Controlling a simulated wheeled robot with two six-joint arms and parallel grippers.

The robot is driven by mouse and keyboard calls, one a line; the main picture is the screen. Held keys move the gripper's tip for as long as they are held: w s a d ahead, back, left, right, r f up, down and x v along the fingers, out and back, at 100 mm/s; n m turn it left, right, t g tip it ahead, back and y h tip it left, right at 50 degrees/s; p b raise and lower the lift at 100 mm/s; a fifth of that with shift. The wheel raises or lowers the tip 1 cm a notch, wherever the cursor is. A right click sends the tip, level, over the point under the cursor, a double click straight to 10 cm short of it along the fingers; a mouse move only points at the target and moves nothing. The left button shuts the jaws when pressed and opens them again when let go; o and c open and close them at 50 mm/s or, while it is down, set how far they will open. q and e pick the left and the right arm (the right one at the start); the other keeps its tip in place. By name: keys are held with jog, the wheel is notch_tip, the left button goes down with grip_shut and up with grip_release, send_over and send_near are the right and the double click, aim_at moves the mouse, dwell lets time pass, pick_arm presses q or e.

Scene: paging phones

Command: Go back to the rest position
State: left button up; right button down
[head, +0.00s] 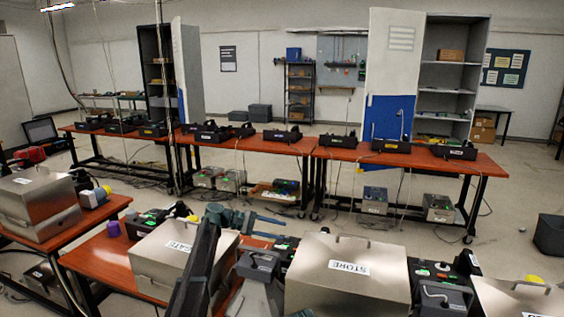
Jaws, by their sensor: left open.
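My left gripper (281,229) is in the lower middle of the head view, above the near red-brown table (108,262). Its fingers point right and are apart, with nothing seen between them. A metal box (165,255) with a partly readable label is left of my arm. A metal box labelled STORE (318,277) is to the right. A dark phone unit with green lights (150,219) sits behind the left box. Another dark unit (438,270) is right of the STORE box. My right gripper is not in view.
A long row of red-brown tables (341,154) with several dark units stands across the room. Open floor lies between the rows. A tall cabinet with an open white door (396,62) stands behind. Another metal box (40,199) is on the left table.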

pick_arm(q)
jog(key=s+a+f+m+y, duration=0.2)
jog(key=s+f+y, duration=0.3)
jog(key=s, duration=0.6)
jog(key=s+a+f+m+y, duration=0.25)
jog(key=s+f, duration=0.55)
jog(key=s, duration=0.4)
jog(key=s+a+f+m+t+y, duration=0.1)
jog(key=s+a+f+m+y, duration=0.1)
jog(key=s+a+y, duration=0.45)
jog(key=s+a+f+m+y, duration=0.15)
jog(key=s+a, duration=0.25)
jog(key=s, duration=0.6)
jog(key=s+d+m+g, duration=0.1)
jog(key=s+d+m, duration=0.2)
jog(key=d, duration=0.7)
jog(key=shift+s+d+m+y, duration=0.3)
jog(key=shift+s+d+y, duration=0.1)
jog(key=shift+s, duration=0.2)
jog(key=shift+r, duration=0.1)
